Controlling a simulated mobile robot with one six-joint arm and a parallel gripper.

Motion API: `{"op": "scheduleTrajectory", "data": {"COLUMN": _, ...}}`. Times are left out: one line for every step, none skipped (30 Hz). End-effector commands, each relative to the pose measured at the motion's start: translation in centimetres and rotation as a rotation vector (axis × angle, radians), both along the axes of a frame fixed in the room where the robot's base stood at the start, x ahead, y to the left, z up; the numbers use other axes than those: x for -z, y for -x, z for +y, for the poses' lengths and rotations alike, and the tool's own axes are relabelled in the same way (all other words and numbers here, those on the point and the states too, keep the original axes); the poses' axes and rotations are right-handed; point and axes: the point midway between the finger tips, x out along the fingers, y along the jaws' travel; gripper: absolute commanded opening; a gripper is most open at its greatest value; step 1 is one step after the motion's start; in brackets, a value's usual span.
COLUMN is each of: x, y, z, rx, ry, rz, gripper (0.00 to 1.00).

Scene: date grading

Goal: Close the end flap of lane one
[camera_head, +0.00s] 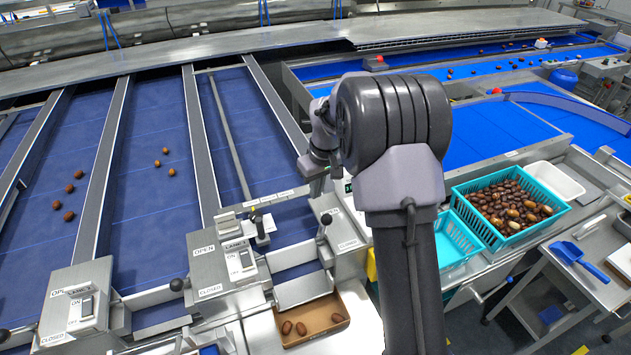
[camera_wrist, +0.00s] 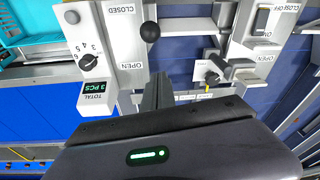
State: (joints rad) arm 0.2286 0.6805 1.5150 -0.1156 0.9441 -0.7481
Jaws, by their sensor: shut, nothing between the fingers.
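The lane-one lever's black ball knob (camera_head: 326,219) stands left of a panel (camera_head: 347,238). In the wrist view, which is upside down to the head view, the knob (camera_wrist: 150,32) sits beside that panel's CLOSED and OPEN labels. In the head view it stands towards the far, OPEN end. The lane's end flap (camera_head: 303,288), a plain metal plate, slopes down towards a brown tray (camera_head: 318,334). My gripper (camera_wrist: 158,80) is shut and empty, its dark fingers pointing at the knob with a gap. In the head view my wrist hides most of it.
A LANE 1 switch box (camera_head: 238,258) stands left of the flap. Another lever knob (camera_head: 177,284) is farther left. A counter (camera_wrist: 97,93) reads 3 PCS. A turquoise crate of dates (camera_head: 508,240) stands at right. The tray holds a few dates.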

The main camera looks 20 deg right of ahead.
Motion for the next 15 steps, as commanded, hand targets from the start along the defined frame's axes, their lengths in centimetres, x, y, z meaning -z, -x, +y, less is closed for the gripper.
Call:
{"op": "scheduleTrajectory", "data": {"x": 1.3, "y": -0.1, "z": 0.1, "rx": 0.0, "ry": -0.001, "rz": 0.003, "gripper": 0.0}}
{"op": "scheduleTrajectory", "data": {"x": 1.9, "y": -0.2, "z": 0.1, "rx": -0.001, "ry": 0.0, "rz": 0.003, "gripper": 0.0}}
{"op": "scheduleTrajectory", "data": {"x": 2.8, "y": -0.4, "z": 0.2, "rx": -0.001, "ry": 0.0, "rz": 0.003, "gripper": 0.0}}
{"op": "scheduleTrajectory", "data": {"x": 3.4, "y": -0.5, "z": 0.2, "rx": -0.001, "ry": 0.0, "rz": 0.003, "gripper": 0.0}}
{"op": "scheduleTrajectory", "data": {"x": 4.0, "y": -0.6, "z": 0.3, "rx": -0.001, "ry": 0.0, "rz": 0.002, "gripper": 0.0}}
{"op": "scheduleTrajectory", "data": {"x": 4.8, "y": -0.7, "z": 0.4, "rx": 0.0, "ry": -0.001, "rz": 0.002, "gripper": 0.0}}
{"op": "scheduleTrajectory", "data": {"x": 5.4, "y": -0.8, "z": 0.4, "rx": -0.001, "ry": 0.0, "rz": 0.002, "gripper": 0.0}}
{"op": "scheduleTrajectory", "data": {"x": 5.2, "y": -0.3, "z": 0.3, "rx": 0.001, "ry": 0.0, "rz": 0.001, "gripper": 0.0}}
{"op": "scheduleTrajectory", "data": {"x": 4.9, "y": 0.4, "z": 0.1, "rx": 0.0, "ry": 0.001, "rz": 0.0, "gripper": 0.0}}
{"op": "scheduleTrajectory", "data": {"x": 4.8, "y": 0.9, "z": 0.0, "rx": 0.001, "ry": 0.0, "rz": -0.001, "gripper": 0.0}}
{"op": "scheduleTrajectory", "data": {"x": 4.7, "y": 1.4, "z": 0.0, "rx": 0.001, "ry": 0.0, "rz": 0.0, "gripper": 0.0}}
{"op": "scheduleTrajectory", "data": {"x": 4.6, "y": 1.8, "z": -0.1, "rx": 0.001, "ry": 0.0, "rz": 0.0, "gripper": 0.0}}
{"op": "scheduleTrajectory", "data": {"x": 4.6, "y": 2.1, "z": -0.2, "rx": 0.001, "ry": 0.0, "rz": -0.001, "gripper": 0.0}}
{"op": "scheduleTrajectory", "data": {"x": 4.5, "y": 2.4, "z": -0.3, "rx": 0.001, "ry": 0.0, "rz": 0.0, "gripper": 0.0}}
{"op": "scheduleTrajectory", "data": {"x": 4.5, "y": 2.7, "z": -0.3, "rx": 0.0, "ry": 0.0, "rz": 0.0, "gripper": 0.0}}
